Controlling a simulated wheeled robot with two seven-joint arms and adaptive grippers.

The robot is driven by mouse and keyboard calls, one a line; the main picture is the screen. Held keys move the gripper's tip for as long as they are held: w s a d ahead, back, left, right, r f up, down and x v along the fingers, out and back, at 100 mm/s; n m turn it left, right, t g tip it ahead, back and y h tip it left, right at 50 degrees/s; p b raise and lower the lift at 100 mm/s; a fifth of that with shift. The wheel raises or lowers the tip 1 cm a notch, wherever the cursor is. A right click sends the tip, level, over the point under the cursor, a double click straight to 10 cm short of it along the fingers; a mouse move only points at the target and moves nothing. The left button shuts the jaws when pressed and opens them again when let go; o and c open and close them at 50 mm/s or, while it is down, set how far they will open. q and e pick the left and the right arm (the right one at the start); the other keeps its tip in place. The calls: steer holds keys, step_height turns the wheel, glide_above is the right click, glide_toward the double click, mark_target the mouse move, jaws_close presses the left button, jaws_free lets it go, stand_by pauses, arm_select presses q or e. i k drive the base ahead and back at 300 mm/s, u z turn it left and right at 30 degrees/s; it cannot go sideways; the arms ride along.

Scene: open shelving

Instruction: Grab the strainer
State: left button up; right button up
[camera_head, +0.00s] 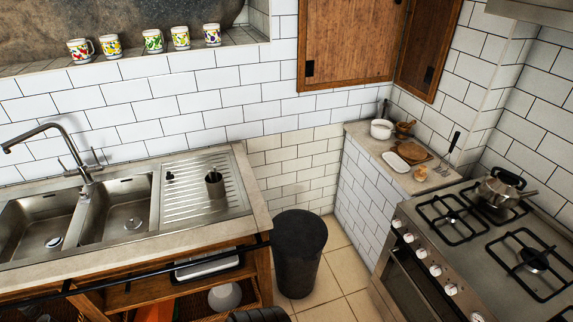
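I cannot clearly pick out a strainer. A pale rounded bowl-like thing (225,297) sits on the open shelf under the counter, partly cut off by the shelf edge; I cannot tell whether it has holes. A metal cup-shaped holder (215,185) stands upright on the ribbed drainboard (185,205) to the right of the sinks. Neither of my grippers can be made out. A dark ribbed shape at the bottom edge is cut off, and I cannot tell what it is.
A black bin (297,255) stands on the tiled floor between the counter and the stove (470,245). A kettle (500,188) sits on a burner. A white pot (381,129) and boards are on the corner ledge. A dark rail (130,273) runs along the counter front.

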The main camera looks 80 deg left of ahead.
mark_target(134, 223)
steer(key=u, duration=4)
